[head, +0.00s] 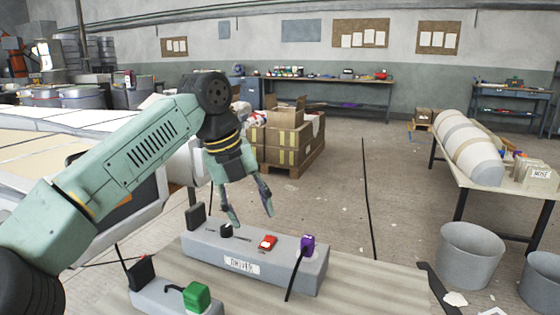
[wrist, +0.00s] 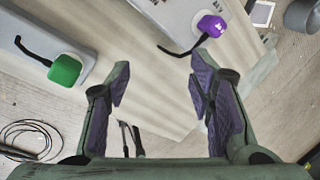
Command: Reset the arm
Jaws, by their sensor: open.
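My gripper (head: 251,217) is open and empty, its fingers pointing down above the grey power strip (head: 258,277) in the head view. In the wrist view my gripper (wrist: 157,92) shows its two fingers spread wide with nothing between them. The strip carries a black plug at its left end, a red switch (head: 267,242) and a purple plug (head: 307,244) at its right end. The purple plug also shows at the top of the wrist view (wrist: 211,26). A green plug (head: 196,297) sits on a second grey block in front; it shows at left in the wrist view (wrist: 65,70).
The strips lie on a striped tabletop (head: 375,292). A white-topped table with a large cylindrical mould (head: 467,146) stands at right, with grey buckets (head: 470,256) below. Cardboard boxes (head: 287,138) sit on a pallet behind my gripper. The floor between is mostly open.

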